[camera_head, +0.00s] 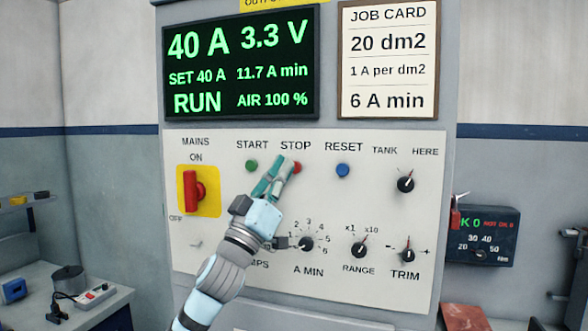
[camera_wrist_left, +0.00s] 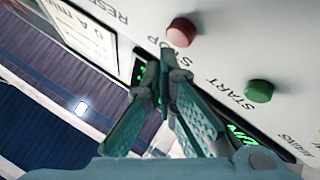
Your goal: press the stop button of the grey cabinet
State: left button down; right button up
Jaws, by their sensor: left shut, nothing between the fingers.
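The grey cabinet (camera_head: 386,285) fills the middle of the head view. Its red stop button (camera_head: 297,167) sits under the word STOP, partly covered by my left gripper; in the left wrist view the stop button (camera_wrist_left: 181,32) shows whole. The green start button (camera_head: 252,165) is to its left and also shows in the left wrist view (camera_wrist_left: 259,91). My left gripper (camera_head: 279,165) is shut and empty, its fingertips in front of the panel between the two buttons. In the left wrist view its tips (camera_wrist_left: 166,62) are apart from both buttons. My right gripper is not in view.
A blue reset button (camera_head: 342,170) lies right of stop. A red mains switch (camera_head: 194,190) on a yellow plate is at left, several knobs are below. The display (camera_head: 241,62) reads RUN, 40 A, 3.3 V. A job card (camera_head: 388,60) hangs beside it.

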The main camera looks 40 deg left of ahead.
pick_arm(q)
jog(key=shift+w, duration=0.15)
jog(key=shift+w+a, duration=0.15)
jog(key=shift+w, duration=0.15)
jog(key=shift+w+a+p, duration=0.2)
jog(key=shift+w+p, duration=0.25)
dwell(0.7)
dwell(0.3)
jog(key=shift+s+d+b, duration=0.3)
jog(key=shift+s+b, duration=0.5)
jog(key=shift+s, duration=0.05)
